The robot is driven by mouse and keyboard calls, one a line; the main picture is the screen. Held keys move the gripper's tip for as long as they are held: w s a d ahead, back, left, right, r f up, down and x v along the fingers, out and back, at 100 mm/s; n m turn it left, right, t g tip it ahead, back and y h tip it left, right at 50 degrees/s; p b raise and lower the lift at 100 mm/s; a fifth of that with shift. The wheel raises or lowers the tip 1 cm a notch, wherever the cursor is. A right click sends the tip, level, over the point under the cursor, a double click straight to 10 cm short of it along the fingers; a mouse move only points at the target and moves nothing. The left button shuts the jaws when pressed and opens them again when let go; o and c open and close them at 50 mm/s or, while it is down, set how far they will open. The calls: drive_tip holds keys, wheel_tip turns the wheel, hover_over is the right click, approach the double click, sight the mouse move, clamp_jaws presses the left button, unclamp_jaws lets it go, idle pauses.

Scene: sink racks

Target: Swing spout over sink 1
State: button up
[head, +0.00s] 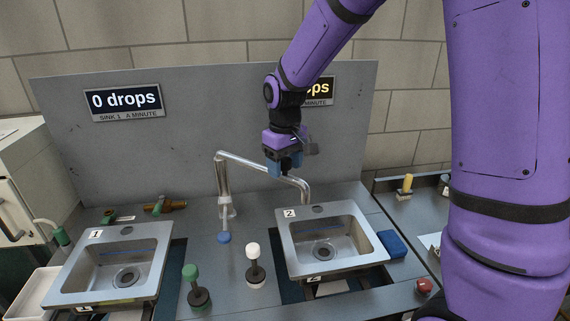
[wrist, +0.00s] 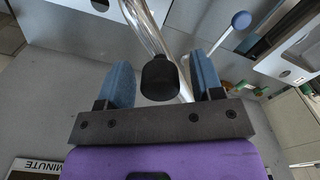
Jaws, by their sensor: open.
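The chrome spout (head: 258,163) rises from its base between the sinks and reaches right, its bent end over sink 2 (head: 325,252). Sink 1 (head: 112,267) is at the left, with no spout above it. My gripper (head: 287,168) is at the spout's outer part, above the back of sink 2. In the wrist view, its blue fingers (wrist: 163,84) are apart, one on each side of a black knob (wrist: 160,78). The spout tube (wrist: 148,32) passes behind the knob. I see gaps beside the knob; how the knob joins the spout is hidden.
A blue-ended lever (head: 224,237) sticks out below the spout base. A green-topped post (head: 191,285) and a white-topped post (head: 254,265) stand between the sinks. A grey panel (head: 215,115) with drop signs stands behind. A blue sponge (head: 391,244) lies right of sink 2.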

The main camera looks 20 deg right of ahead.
drive_tip(key=shift+c, duration=0.3)
clamp_jaws()
drive_tip(key=shift+s+a+m, duration=0.25)
drive_tip(key=shift+a+m, duration=0.05)
drive_tip(key=shift+a, duration=0.15)
drive_tip(key=a+m, duration=1.2)
drive_tip(key=a, duration=1.2)
drive_tip(key=w+a+m, duration=0.6)
drive_tip(key=w+a, duration=0.1)
drive_tip(key=shift+w+a, duration=0.15)
drive_tip(key=shift+a, duration=0.2)
drive_tip(key=shift+r, duration=0.15)
